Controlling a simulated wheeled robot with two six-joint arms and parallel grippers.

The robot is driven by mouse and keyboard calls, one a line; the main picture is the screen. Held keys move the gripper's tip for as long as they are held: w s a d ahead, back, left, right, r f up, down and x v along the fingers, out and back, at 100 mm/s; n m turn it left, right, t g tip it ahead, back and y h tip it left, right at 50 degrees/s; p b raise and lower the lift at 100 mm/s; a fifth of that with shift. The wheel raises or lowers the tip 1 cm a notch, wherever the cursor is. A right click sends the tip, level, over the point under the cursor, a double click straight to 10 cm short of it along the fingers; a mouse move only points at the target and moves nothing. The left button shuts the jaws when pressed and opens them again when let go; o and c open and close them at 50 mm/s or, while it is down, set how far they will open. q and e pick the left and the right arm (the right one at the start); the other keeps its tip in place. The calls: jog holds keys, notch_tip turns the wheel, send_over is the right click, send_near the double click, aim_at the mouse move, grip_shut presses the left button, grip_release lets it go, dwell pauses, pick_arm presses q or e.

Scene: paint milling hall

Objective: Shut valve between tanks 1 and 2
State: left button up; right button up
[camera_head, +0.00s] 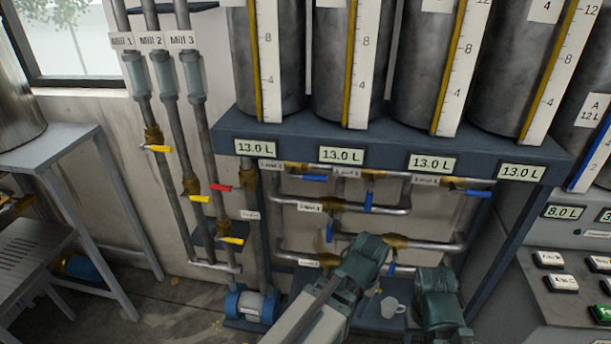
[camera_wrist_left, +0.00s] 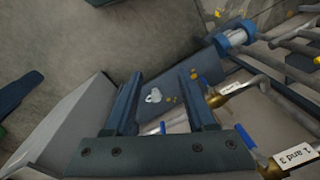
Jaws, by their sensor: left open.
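The valve labelled 1 and 2 (camera_head: 293,167) is a brass body on the top pipe under the tanks. Its blue handle (camera_head: 314,179) lies roughly along the pipe. Tank 1 (camera_head: 277,60) and tank 2 (camera_head: 345,60) stand on the shelf above, each over a 13.0 L display. My left gripper (camera_head: 366,257) is below and right of this valve, apart from it, in front of the lower pipes. In the left wrist view its two fingers (camera_wrist_left: 161,85) are apart with nothing held. My right gripper (camera_head: 437,290) is at the lower right; its fingertips are hidden.
Other blue-handled valves sit close by, including 2 and 3 (camera_head: 368,202) and 3 and 4 (camera_head: 478,193). A white mug (camera_head: 390,307) is low between my arms. A control panel (camera_head: 570,285) is at right.

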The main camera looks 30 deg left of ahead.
pick_arm(q)
jog(key=w+a+r+t+y, duration=0.25)
jog(key=w+a+y, duration=0.25)
jog(key=w+a, duration=0.55)
jog(key=w+r+m+t+y, duration=0.2)
jog(key=w+r+y, duration=0.2)
jog(key=r, duration=0.4)
jog(key=w+r+m+t+y, duration=0.3)
jog(key=w+r+y, duration=0.1)
jog(key=r, duration=0.4)
jog(key=shift+d+y, duration=0.4)
jog(key=shift+b, duration=0.3)
